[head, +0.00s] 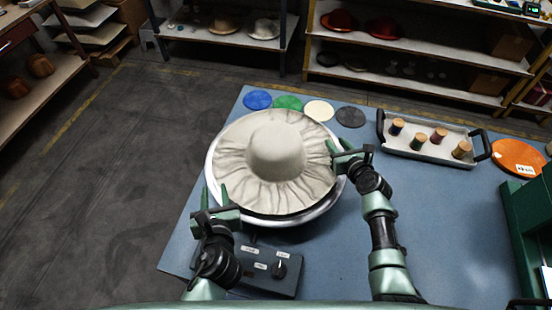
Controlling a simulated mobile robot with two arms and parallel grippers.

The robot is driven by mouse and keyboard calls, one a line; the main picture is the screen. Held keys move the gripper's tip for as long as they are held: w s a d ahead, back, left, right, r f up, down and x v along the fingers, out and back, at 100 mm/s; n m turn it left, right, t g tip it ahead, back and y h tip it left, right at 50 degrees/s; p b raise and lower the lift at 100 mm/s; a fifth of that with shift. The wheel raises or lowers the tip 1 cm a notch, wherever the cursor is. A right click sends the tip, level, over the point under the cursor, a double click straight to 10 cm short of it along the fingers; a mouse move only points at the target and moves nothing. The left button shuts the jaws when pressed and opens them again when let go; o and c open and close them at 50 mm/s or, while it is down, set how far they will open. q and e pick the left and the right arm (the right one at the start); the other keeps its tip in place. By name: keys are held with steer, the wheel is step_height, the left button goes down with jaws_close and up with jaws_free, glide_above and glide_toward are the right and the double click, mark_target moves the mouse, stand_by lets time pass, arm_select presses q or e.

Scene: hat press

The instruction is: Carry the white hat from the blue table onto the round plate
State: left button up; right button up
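The white hat (275,148), cream with a wide wrinkled brim and a rounded crown, sits crown up over the round plate (216,185) on the blue table (420,215). The plate's pale, shiny rim shows at the brim's left and front; the rest is hidden. I cannot tell whether the whole brim touches it. My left gripper (215,197) is at the front left rim, its fingers apart with nothing seen between them. My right gripper (350,154) is at the brim's right edge, its fingers apart; any contact with the brim is unclear.
A control box (268,268) with a knob stands in front of the plate. Several coloured discs (319,110) lie behind it. A tray (430,150) of thread spools and an orange disc (517,157) are at the right.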

steer(key=v, duration=1.2)
steer(key=shift+f, duration=0.15)
